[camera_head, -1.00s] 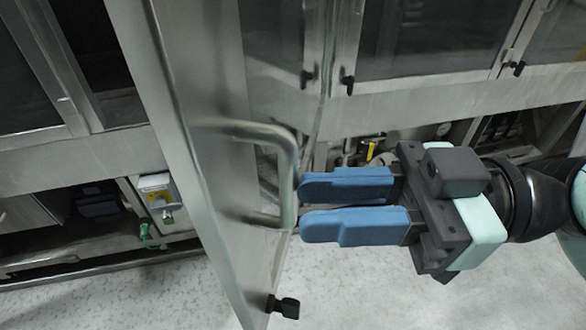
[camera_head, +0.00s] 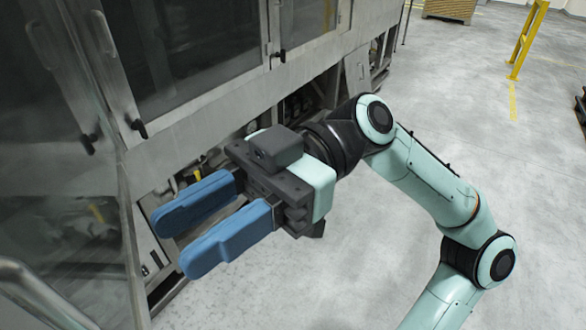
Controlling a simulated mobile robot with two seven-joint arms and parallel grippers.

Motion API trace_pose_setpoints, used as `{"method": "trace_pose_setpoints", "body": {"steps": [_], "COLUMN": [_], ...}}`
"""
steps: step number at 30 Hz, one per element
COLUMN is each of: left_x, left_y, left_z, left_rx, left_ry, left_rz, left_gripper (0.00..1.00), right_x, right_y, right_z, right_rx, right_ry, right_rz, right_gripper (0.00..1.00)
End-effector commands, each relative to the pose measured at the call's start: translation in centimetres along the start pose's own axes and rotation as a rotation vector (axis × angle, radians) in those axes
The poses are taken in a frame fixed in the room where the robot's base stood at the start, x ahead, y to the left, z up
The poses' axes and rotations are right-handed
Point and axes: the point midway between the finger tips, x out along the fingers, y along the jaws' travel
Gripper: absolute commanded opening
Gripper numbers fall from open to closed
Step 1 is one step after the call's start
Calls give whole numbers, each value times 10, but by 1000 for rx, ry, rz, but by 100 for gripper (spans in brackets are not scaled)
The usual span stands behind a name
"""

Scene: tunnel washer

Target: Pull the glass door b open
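A large door panel (camera_head: 70,225) stands swung out from the machine along the left of the view, its shiny face reflecting the surroundings. I take it for glass door b; no label shows. Its bar handle (camera_head: 35,288) is in the lower left corner, partly cut off by the frame. My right gripper (camera_head: 175,243) points left, its two blue fingers apart with nothing between them. It is to the right of the door's edge, clear of the handle. My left gripper is not in view.
The steel machine front with dark windows (camera_head: 190,50) and small black latches (camera_head: 137,128) fills the upper left. Pale floor (camera_head: 440,130) lies open to the right. A yellow post frame (camera_head: 526,40) and a wooden pallet stack (camera_head: 450,10) stand far off.

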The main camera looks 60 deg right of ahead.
Motion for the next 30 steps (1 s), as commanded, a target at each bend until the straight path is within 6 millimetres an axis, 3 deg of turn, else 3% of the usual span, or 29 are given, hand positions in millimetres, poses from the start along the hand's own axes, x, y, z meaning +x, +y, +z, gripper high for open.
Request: {"method": "trace_pose_setpoints", "body": {"steps": [30], "left_x": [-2], "left_y": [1], "left_z": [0], "left_rx": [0], "left_ry": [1], "left_rz": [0], "left_gripper": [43], "right_x": [-72], "right_y": [-4], "right_z": [-1], "right_rx": [0], "right_ry": [2], "right_rz": [0], "right_gripper": [37]}}
